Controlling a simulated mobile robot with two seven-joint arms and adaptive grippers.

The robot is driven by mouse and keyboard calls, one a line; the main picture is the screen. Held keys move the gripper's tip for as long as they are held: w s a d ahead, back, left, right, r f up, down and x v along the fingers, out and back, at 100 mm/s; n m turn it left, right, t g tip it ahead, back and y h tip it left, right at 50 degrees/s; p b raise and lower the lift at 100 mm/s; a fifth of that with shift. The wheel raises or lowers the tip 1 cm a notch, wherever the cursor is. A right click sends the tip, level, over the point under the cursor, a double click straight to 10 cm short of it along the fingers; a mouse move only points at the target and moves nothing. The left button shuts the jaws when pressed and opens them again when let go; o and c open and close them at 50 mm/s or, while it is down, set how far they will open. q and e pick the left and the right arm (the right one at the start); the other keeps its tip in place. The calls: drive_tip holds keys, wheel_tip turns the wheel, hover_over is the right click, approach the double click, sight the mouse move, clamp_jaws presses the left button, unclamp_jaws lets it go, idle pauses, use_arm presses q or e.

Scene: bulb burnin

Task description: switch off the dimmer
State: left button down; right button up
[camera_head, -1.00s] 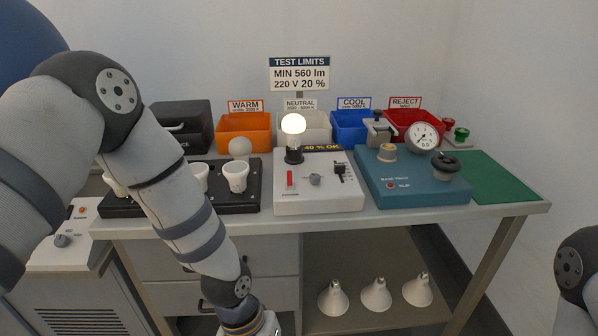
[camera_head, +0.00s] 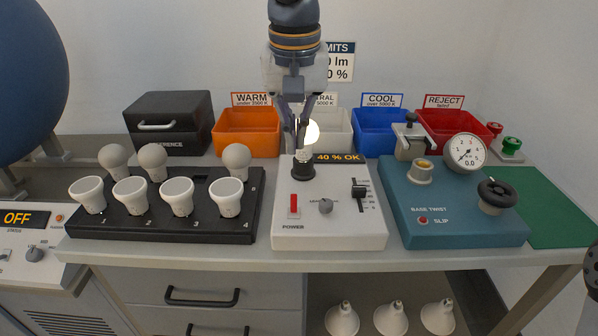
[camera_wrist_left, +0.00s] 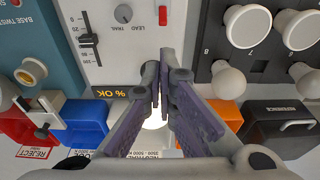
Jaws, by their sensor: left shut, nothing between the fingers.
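The dimmer is a white box (camera_head: 345,228) in the middle of the bench, with a red power switch (camera_head: 293,205), a grey knob (camera_head: 325,206) and a black slider (camera_head: 358,194). My left gripper (camera_head: 298,146) hangs over the back of the box, shut and empty, partly in front of the bulb. In the left wrist view the fingers (camera_wrist_left: 159,100) cover much of the glow; the red switch (camera_wrist_left: 163,15) is clear of them.
A teal base-twist tester (camera_head: 455,228) with a gauge stands close on the right. Orange, white, blue and red bins line the back. The bench strip in front is narrow.

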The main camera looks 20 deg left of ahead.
sight(294, 203)
use_arm(q)
drive_tip(key=f, duration=0.3)
drive_tip(key=w+f, duration=0.1)
drive_tip(key=f, duration=0.6)
drive_tip(key=shift+w+a+b, duration=0.2)
drive_tip(key=shift+w+b, duration=0.05)
drive_tip(key=shift+b, duration=0.1)
use_arm(e)
drive_tip(key=shift+s+f, duration=0.45)
drive_tip(key=shift+f, duration=0.05)
use_arm(q)
drive_tip(key=shift+w, duration=0.15)
use_arm(e)
drive_tip(key=shift+s, duration=0.15)
